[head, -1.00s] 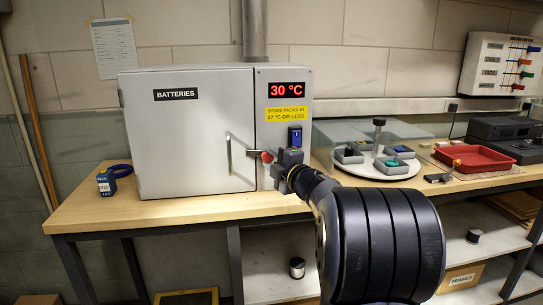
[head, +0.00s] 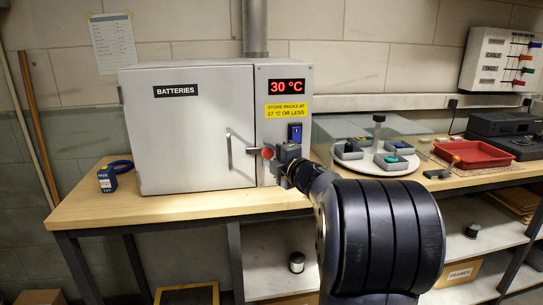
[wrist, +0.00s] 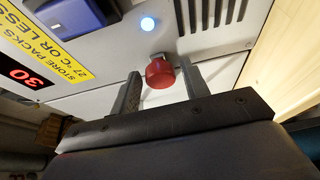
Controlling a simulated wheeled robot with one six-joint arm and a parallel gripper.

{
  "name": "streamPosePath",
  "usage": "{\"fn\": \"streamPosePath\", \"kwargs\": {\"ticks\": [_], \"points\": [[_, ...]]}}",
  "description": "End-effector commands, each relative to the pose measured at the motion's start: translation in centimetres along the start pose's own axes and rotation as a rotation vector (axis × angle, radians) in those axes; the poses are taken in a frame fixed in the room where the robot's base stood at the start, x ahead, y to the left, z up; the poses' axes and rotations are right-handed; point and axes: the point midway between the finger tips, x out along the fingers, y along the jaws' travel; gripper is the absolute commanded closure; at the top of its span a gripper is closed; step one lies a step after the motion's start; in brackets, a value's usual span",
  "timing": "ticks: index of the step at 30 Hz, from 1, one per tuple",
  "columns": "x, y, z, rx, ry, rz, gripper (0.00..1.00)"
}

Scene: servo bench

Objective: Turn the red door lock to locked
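The red door lock (head: 268,153) is a round knob on the front of the grey BATTERIES cabinet (head: 190,125), just right of the vertical door handle (head: 229,152). My gripper (head: 277,157) is at the knob, at its right side in the head view. In the wrist view the red knob (wrist: 160,72) lies between the two fingertips of my gripper (wrist: 161,85), with a gap to the left finger and a narrow one to the right finger. The fingers are open and not visibly pressed on it. Any lock marking is not readable.
The cabinet display (head: 287,86) reads 30 °C above a yellow label (head: 287,112). A blue switch (head: 295,132) is just above my gripper. A round white tray (head: 378,168) with several packs stands to the right. A blue pack (head: 107,180) stands at left.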

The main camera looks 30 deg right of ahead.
Motion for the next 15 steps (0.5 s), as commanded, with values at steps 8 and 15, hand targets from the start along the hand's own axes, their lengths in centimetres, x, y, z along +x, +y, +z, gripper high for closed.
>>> {"fn": "streamPosePath", "kwargs": {"ticks": [8, 15], "points": [[0.0, 0.0, 0.0, 0.001, 0.000, 0.000, 0.48], [-1.9, 0.1, 0.1, 0.001, -0.002, 0.000, 0.48]]}}
